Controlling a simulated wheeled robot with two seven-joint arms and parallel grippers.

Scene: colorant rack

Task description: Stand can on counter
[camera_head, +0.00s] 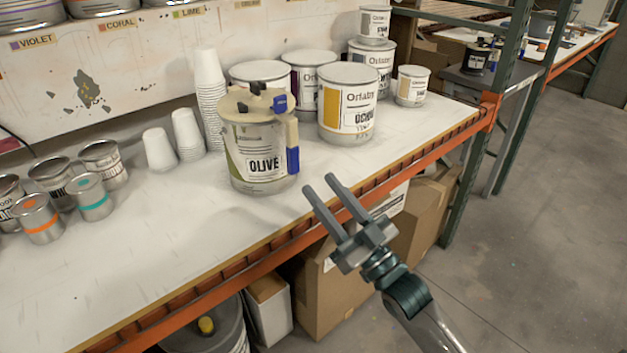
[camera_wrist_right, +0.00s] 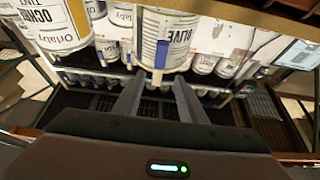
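The olive can (camera_head: 262,165) stands upright on the counter (camera_head: 185,215), near its front edge. It has a beige cap-like piece (camera_head: 240,103) and a blue-ended strip (camera_head: 292,160) on its right side. My right gripper (camera_head: 320,184) is open and empty, in front of the counter edge and to the right of the olive can, apart from it in the head view. In the right wrist view the olive can (camera_wrist_right: 170,28) is ahead of the two spread fingers (camera_wrist_right: 157,85). My left gripper is not in view.
An ochre can (camera_head: 347,105) stands behind and right of the olive can, with several other cans behind it. White cups (camera_head: 208,80) and small tins (camera_head: 92,195) stand to the left. The counter's front left is clear. Cardboard boxes (camera_head: 335,290) sit below.

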